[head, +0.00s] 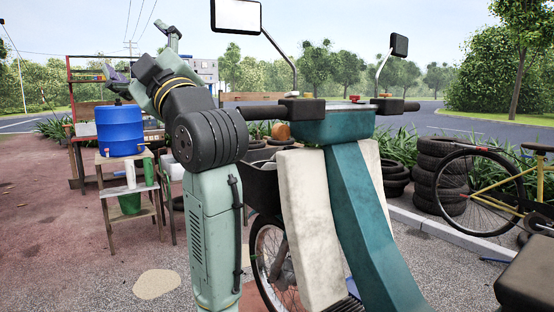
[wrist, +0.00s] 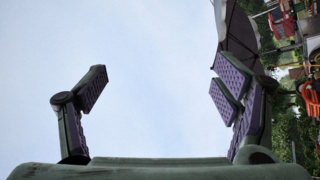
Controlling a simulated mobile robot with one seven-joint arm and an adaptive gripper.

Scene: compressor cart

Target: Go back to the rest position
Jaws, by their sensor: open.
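My arm rises from the bottom, bends at a dark joint and leans up to the left. In the wrist view my gripper (wrist: 160,90) is open, with its purple-padded fingers wide apart. Only pale sky shows between the fingers, and nothing is held.
A teal and white motor scooter (head: 362,215) with mirrors stands close to the right of my arm. A blue drum (head: 120,130) sits on a wooden stand (head: 108,205) at left. Stacked tyres (head: 440,175) and a yellow bicycle (head: 488,190) are at right. Open paving lies at lower left.

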